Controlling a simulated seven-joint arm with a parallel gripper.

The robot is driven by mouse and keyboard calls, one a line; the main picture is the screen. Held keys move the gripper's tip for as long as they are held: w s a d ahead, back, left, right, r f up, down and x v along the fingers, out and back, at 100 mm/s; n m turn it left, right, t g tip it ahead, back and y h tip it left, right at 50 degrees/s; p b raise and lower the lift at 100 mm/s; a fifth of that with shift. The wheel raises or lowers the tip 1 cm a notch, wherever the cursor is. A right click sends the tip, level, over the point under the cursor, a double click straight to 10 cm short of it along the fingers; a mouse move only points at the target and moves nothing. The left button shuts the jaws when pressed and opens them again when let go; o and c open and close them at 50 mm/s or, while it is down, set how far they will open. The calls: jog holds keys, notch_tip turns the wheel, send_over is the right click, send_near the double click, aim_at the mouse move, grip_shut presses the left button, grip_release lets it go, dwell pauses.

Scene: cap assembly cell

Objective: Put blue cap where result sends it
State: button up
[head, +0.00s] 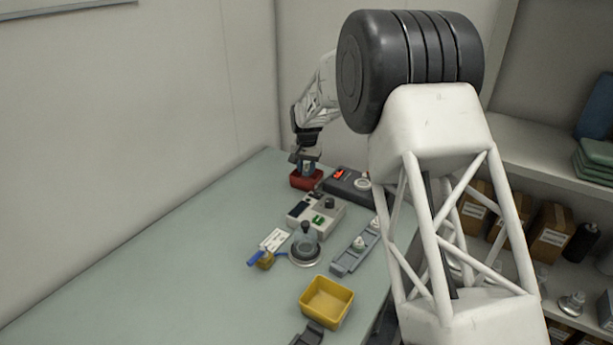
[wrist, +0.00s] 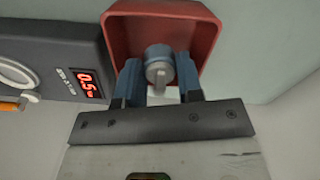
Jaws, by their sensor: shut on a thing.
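My gripper (wrist: 158,82) is shut on a small round cap (wrist: 158,54), grey-blue on top with a paler stub, between two blue fingers. It holds the cap over the red bin (wrist: 112,30), whose inside shows around it. In the head view my gripper (head: 307,160) is just above the red bin (head: 305,182) at the table's far end. The cap is too small there to make out clearly. A dark tester (wrist: 50,45) beside the bin has a lit red display (wrist: 87,83) that seems to read 0.5. The tester (head: 346,186) also shows in the head view.
The table's left side is clear.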

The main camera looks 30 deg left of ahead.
aim_at(307, 169)
jog(key=shift+f, duration=1.8)
jog(key=shift+f, duration=0.35)
jog(key=o, duration=0.4)
jog(key=shift+c, duration=0.2)
jog(key=shift+r, duration=0.1)
notch_tip(307, 169, up, 12)
jog(key=shift+r, duration=0.25)
